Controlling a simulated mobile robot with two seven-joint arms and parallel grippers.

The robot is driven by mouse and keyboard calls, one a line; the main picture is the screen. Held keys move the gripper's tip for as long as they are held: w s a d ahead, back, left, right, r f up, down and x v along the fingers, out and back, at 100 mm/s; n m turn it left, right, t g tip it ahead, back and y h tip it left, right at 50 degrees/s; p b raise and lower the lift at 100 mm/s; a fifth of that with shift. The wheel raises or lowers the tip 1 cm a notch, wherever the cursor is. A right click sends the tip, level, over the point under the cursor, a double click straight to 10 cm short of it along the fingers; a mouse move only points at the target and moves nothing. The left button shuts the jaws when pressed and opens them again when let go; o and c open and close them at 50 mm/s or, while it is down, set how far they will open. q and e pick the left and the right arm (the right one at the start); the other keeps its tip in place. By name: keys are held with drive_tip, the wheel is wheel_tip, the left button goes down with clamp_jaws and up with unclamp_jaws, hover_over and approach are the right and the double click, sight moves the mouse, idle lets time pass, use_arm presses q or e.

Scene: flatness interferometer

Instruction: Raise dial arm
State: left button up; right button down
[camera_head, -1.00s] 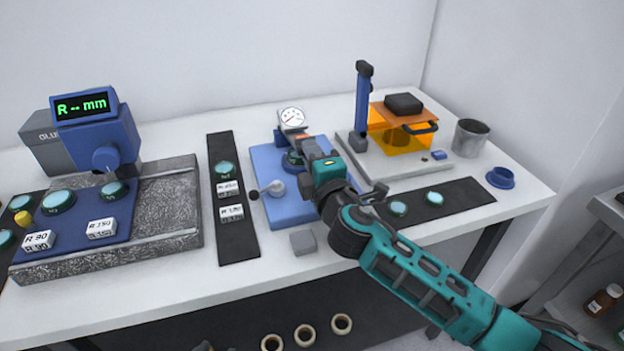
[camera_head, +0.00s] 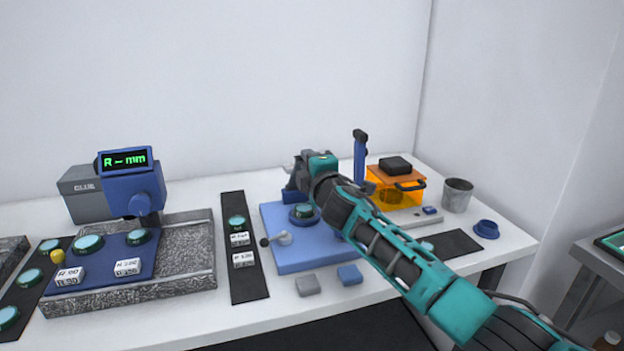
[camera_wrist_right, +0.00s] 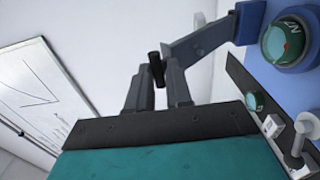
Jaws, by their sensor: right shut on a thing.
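My right gripper (camera_head: 304,166) is high at the back of the blue base plate (camera_head: 292,260). In the right wrist view its fingers (camera_wrist_right: 157,84) are shut on a small black grip (camera_wrist_right: 156,68) at the end of the grey-blue dial arm (camera_wrist_right: 205,40). The dial arm slopes away from the grip toward a blue block. A green lens (camera_head: 304,211) sits on the blue base plate and shows in the wrist view (camera_wrist_right: 287,43). The white dial face is hidden in the head view. My left gripper is out of view.
A white-tipped lever (camera_head: 284,239) stands at the front left of the base. A grey block (camera_head: 307,285) and a blue block (camera_head: 350,275) lie in front. An orange box (camera_head: 393,192) and a grey cup (camera_head: 457,195) stand to the right.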

drive_tip(key=shift+w+a+r, duration=0.15)
drive_tip(key=shift+w+r, duration=0.3)
drive_tip(key=shift+r, duration=0.1)
drive_tip(key=shift+w+a+r, duration=0.15)
drive_tip(key=shift+w+r, duration=0.25)
drive_tip(key=shift+r, duration=0.15)
drive_tip(key=c, duration=1.1)
unclamp_jaws()
drive_tip(key=shift+s+f, duration=0.1)
drive_tip(key=shift+c, duration=0.2)
drive_tip(key=shift+d, duration=0.1)
drive_tip(key=p+v, duration=0.2)
drive_tip(key=v, duration=1)
drive_tip(key=shift+s, duration=0.4)
